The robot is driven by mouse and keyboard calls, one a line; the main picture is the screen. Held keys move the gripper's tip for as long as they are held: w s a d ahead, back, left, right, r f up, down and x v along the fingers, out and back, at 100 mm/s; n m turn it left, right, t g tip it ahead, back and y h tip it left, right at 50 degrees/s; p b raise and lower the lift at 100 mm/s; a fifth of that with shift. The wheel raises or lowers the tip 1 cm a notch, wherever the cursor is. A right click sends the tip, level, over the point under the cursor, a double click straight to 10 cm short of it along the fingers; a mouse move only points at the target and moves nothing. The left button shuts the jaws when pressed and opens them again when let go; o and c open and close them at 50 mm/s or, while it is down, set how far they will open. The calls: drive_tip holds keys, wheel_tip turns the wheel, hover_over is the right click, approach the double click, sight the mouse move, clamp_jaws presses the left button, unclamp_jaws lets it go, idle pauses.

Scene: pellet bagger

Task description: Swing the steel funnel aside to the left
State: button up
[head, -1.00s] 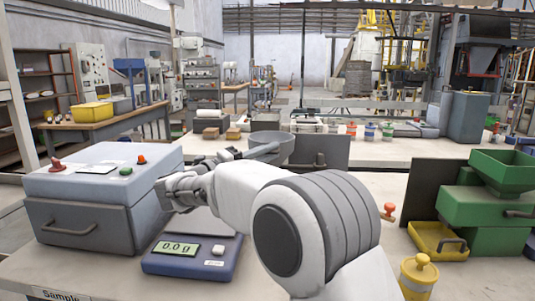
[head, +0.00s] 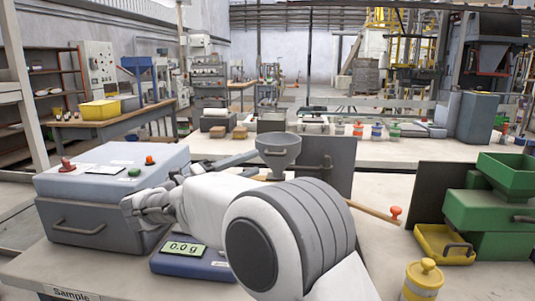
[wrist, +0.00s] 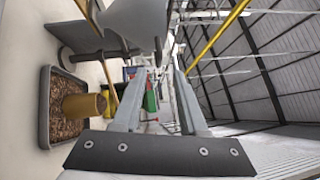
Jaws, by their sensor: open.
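The steel funnel (head: 278,148) is a grey cone with a wide round bowl and a narrow spout. It stands in the middle of the head view, in front of a dark panel, and its lower part is hidden by my arm. In the wrist view a grey curved body, apparently the funnel (wrist: 135,22), lies at the top, beside the left finger's tip. My gripper (wrist: 160,73) is open, with nothing between its fingers. In the head view my gripper (head: 252,156) points right, its tips close to the funnel's left rim; I cannot tell if they touch.
A blue scale (head: 184,262) sits below my arm, and a grey sealer box (head: 105,200) stands left. A green machine (head: 490,215) and yellow tray (head: 443,243) are right. The wrist view shows a pellet tray (wrist: 55,110) with a yellow cup (wrist: 85,106).

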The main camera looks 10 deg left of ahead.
drive_tip(key=p+v, duration=0.1)
drive_tip(key=v, duration=0.8)
drive_tip(key=shift+s, duration=0.2)
drive_tip(key=shift+a, duration=0.1)
